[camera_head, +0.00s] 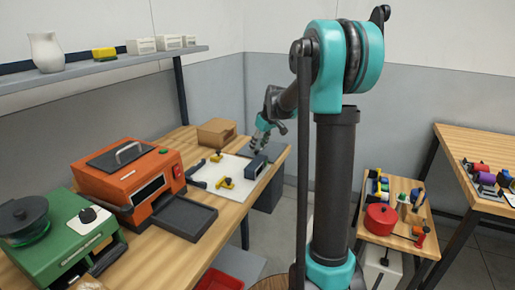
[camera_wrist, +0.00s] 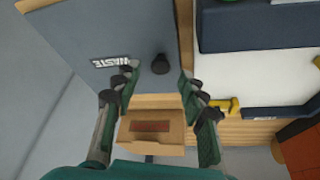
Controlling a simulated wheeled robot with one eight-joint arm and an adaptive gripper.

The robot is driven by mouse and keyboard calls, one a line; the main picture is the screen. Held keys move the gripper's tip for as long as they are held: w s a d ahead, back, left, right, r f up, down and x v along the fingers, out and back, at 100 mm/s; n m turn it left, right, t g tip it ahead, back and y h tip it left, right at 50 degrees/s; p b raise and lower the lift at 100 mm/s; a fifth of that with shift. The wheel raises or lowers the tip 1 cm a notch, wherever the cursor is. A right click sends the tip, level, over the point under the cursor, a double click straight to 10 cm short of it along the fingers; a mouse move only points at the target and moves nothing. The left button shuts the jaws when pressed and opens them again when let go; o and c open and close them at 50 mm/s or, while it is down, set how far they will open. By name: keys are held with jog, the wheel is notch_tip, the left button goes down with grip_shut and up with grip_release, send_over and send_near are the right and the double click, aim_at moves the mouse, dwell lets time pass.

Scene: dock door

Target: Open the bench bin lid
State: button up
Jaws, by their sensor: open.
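The grey-blue bench bin lid (camera_wrist: 110,40) fills the upper left of the wrist view, with a white WASTE label (camera_wrist: 110,61) and a round black knob (camera_wrist: 161,64). The lid looks flat and closed. My gripper (camera_wrist: 157,82) is open and empty, its fingers spread to the left and right of the knob in the picture. I cannot tell how far the fingertips are from the knob.
A cardboard box (camera_head: 217,132) stands at the bench's back edge. A white mat (camera_head: 212,173) with yellow parts and a blue-grey block (camera_head: 256,167) lies beside the bin. An orange machine (camera_head: 135,180) and a green machine (camera_head: 65,235) stand nearer. A low side table (camera_head: 395,240) is at right.

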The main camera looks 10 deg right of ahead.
jog(key=shift+x, duration=0.95)
grip_shut()
